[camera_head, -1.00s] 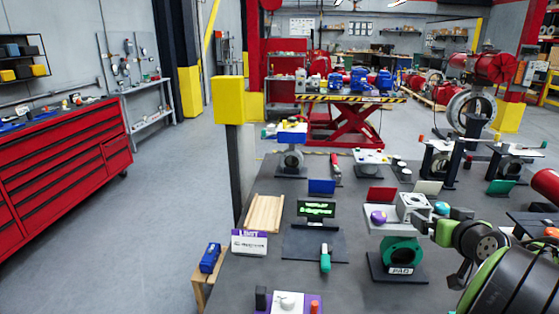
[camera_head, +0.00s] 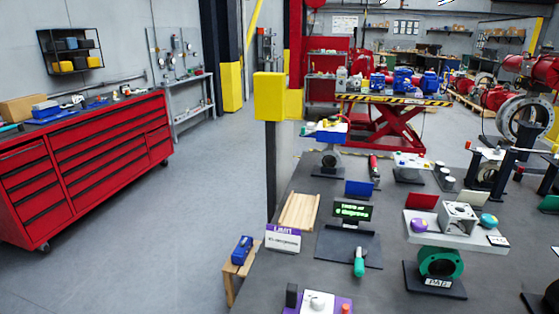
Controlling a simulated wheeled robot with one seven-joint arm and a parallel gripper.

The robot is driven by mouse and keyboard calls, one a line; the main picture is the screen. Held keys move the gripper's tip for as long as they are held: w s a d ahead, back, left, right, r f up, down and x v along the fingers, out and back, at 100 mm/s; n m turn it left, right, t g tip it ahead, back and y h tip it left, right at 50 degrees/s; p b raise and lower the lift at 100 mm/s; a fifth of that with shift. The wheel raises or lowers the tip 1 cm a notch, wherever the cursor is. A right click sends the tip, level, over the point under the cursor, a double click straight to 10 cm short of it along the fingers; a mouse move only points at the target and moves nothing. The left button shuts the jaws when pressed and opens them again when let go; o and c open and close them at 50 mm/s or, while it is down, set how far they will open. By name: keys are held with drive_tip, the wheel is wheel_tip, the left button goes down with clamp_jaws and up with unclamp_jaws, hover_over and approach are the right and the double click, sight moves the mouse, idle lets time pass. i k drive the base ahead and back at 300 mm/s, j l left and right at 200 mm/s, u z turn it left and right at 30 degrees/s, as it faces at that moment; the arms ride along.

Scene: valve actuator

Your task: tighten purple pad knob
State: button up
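A purple pad (camera_head: 338,305) lies at the bottom edge of the picture, at the near end of the grey bench. A round white knob (camera_head: 318,300) sits on it, next to a small orange-red peg (camera_head: 346,308); the bottom of the pad is cut off. A separate purple knob (camera_head: 420,225) sits on the left of a white plate (camera_head: 455,240) above a green valve body (camera_head: 440,263). My gripper is out of view.
A dark block (camera_head: 292,294) stands just left of the purple pad. A LIMIT sign (camera_head: 283,239), a wooden ribbed tray (camera_head: 299,211) and a green-handled tool (camera_head: 359,262) lie behind.

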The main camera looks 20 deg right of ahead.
sight(418, 225)
drive_tip(key=l+z, duration=0.1)
drive_tip(key=z, duration=1.4)
drive_tip(key=k+l, duration=0.05)
drive_tip(key=l, duration=0.05)
